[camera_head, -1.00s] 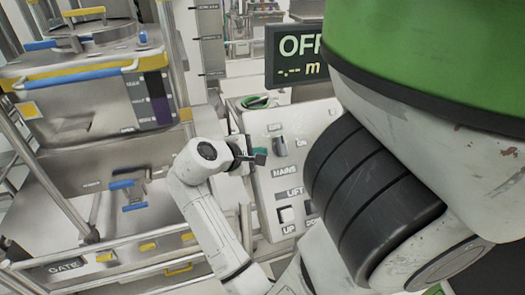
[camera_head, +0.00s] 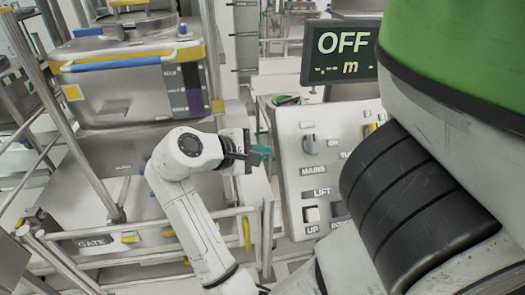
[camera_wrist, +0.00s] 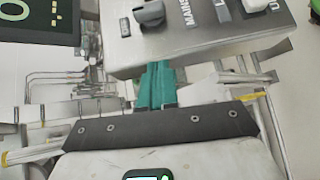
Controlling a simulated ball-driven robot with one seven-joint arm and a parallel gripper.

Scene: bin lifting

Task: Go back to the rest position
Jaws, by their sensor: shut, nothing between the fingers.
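My gripper (camera_head: 264,152) is at the end of my white arm, just left of the control panel (camera_head: 345,135) in the head view. Its teal fingers (camera_wrist: 155,84) are together in the wrist view, with nothing seen between them. They point toward the panel's lower edge, and I cannot tell the exact gap. The panel carries a MAINS knob (camera_head: 310,144) and LIFT buttons (camera_head: 311,214). The knob also shows in the wrist view (camera_wrist: 150,14).
A display (camera_head: 341,53) above the panel reads OFF. A steel bin (camera_head: 140,90) with a blue handle stands in a frame at left. A railing labelled GATE (camera_head: 95,242) runs low at left. A walkway shows behind the panel.

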